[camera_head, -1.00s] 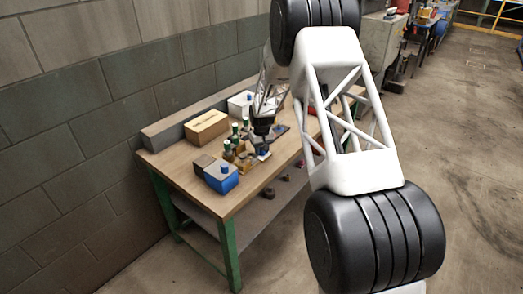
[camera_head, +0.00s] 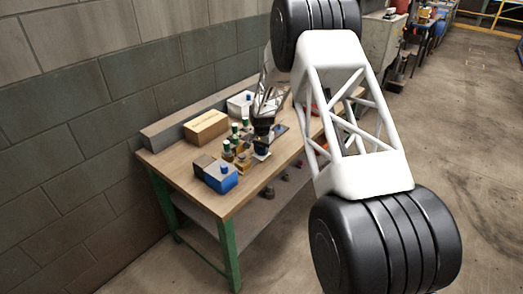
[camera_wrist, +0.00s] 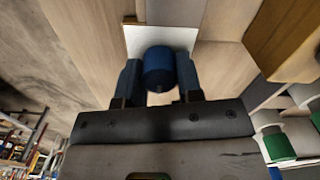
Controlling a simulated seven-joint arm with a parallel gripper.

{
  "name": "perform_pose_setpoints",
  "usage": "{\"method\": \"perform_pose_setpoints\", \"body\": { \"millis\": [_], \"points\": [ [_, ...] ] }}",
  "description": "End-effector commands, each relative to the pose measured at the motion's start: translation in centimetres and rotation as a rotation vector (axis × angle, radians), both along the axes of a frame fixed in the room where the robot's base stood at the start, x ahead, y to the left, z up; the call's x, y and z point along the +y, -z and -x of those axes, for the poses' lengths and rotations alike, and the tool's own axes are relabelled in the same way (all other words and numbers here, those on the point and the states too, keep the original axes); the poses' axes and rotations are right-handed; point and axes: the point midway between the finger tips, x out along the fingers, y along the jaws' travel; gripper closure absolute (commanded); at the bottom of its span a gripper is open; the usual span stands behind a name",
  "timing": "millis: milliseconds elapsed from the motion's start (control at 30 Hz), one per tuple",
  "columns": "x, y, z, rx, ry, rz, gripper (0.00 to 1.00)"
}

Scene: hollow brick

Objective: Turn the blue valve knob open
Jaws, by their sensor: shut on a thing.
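The blue valve knob (camera_wrist: 159,70) sits between the two fingers of my gripper (camera_wrist: 160,80) in the wrist view. The fingers are closed on its sides. A white plate (camera_wrist: 134,42) lies behind the knob on the wooden surface. In the head view my gripper (camera_head: 263,145) is low over the bench, and the knob is mostly hidden by it. The white plate (camera_head: 262,156) shows just beneath the gripper. How far the knob is turned cannot be told.
The workbench (camera_head: 175,165) also holds a cardboard box (camera_head: 206,127), a blue-and-grey box (camera_head: 221,180), a white bin (camera_head: 240,104) and several green-capped bottles (camera_head: 228,150) close left of my gripper. A block wall (camera_head: 90,100) stands behind. Bare tabletop lies at the front edge.

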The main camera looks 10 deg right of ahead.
Motion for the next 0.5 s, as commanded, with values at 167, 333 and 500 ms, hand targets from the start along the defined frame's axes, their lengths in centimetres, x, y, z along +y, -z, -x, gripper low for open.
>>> {"method": "perform_pose_setpoints", "body": {
  "millis": [167,333,500],
  "points": [
    [0.01,-0.19,-0.09,-0.002,0.039,0.0,0.9],
    [0.01,-0.19,-0.09,-0.002,0.048,0.0,0.9],
    [0.0,-0.2,-0.09,-0.003,0.048,-0.001,0.9]
  ]
}}
